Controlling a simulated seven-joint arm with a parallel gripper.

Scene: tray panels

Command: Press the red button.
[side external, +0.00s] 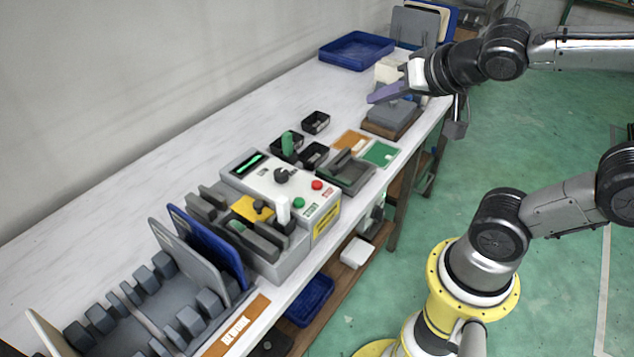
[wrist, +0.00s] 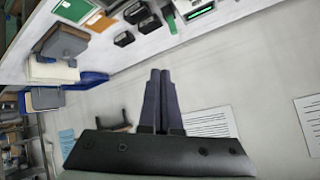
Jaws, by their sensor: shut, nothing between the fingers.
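The red button (side external: 317,185) is a small round knob on the top of a white control box (side external: 268,183), in the middle of the bench in the side view. A green button (side external: 298,203) sits close by it, and a dark knob (side external: 281,175) is to its left. My gripper (side external: 372,98) is well above and to the far right of the box, apart from it, near the back end of the bench. In the wrist view my gripper's two purple fingers (wrist: 160,76) are together and empty. The red button does not show in the wrist view.
Several small black bins (side external: 316,122), a grey fixture (side external: 346,171) and a green card (side external: 380,153) lie between my gripper and the box. A blue tray (side external: 356,50) is at the back. A grey rack (side external: 130,320) with upright panels stands at the front left.

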